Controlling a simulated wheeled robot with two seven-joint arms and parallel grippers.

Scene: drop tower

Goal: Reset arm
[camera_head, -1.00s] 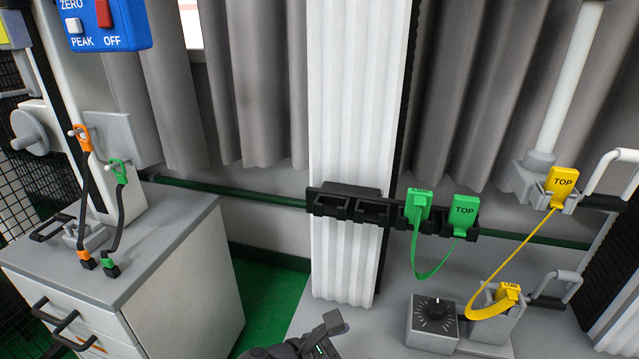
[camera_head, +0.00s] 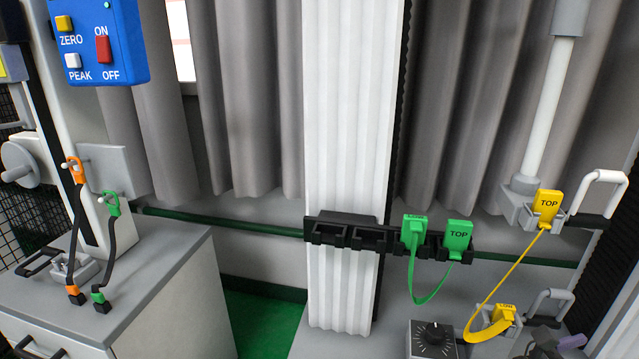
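A dark grey part (camera_head: 560,345), which looks like the tip of my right gripper, shows at the bottom edge, right of the dial box. Most of it is cut off, and I cannot tell whether it is open or shut. I see nothing held in it. My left gripper is not in view. A yellow TOP plug (camera_head: 546,205) sits in the upper holder at right, joined by a yellow strap to a yellow plug (camera_head: 503,314) in the lower holder.
A blue control box (camera_head: 128,45) hangs upper left. A white ribbed column (camera_head: 345,120) stands mid-view.

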